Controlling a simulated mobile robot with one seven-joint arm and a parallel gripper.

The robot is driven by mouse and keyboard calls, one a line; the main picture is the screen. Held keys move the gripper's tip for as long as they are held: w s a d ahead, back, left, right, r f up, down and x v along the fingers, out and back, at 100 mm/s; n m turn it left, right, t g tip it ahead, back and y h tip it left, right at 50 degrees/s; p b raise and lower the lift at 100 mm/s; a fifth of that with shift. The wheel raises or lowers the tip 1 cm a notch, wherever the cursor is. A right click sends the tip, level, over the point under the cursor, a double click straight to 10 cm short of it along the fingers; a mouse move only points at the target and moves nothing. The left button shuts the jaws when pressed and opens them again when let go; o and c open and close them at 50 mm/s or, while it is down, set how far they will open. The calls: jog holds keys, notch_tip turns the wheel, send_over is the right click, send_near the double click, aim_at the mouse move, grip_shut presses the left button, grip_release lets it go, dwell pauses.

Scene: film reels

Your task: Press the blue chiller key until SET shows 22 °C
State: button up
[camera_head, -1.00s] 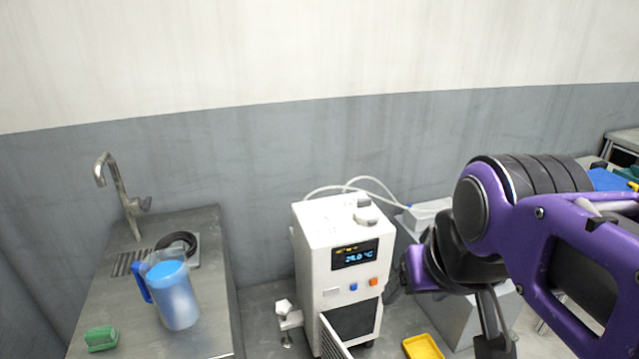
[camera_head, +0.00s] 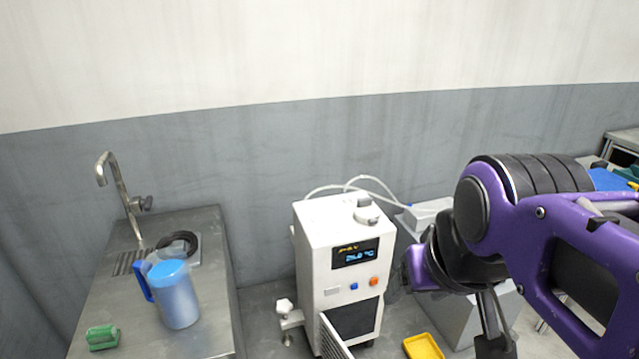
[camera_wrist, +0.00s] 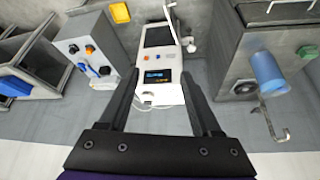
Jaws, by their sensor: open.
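The white chiller (camera_head: 312,250) stands on the floor below the grey wall, with a dark display (camera_head: 355,254) on its front. Blue digits there look like 24.0 °C, but they are small and blurred. Below the display are a blue key (camera_head: 354,287) and an orange key (camera_head: 374,282) side by side. My gripper (camera_head: 490,340) is right of the chiller, partly cut off at the picture's bottom, away from the keys. In the wrist view my open gripper (camera_wrist: 160,88) has empty space between its fingers, with the chiller display (camera_wrist: 158,76) beyond.
A steel sink counter (camera_head: 215,300) stands left, bearing a blue-lidded jug (camera_head: 178,300), a tap (camera_head: 125,195) and a green block (camera_head: 102,338). The chiller's front grille door (camera_head: 334,338) hangs open. A yellow tray (camera_head: 423,346) lies to its right. White hoses run behind.

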grip_shut()
dwell(1.5)
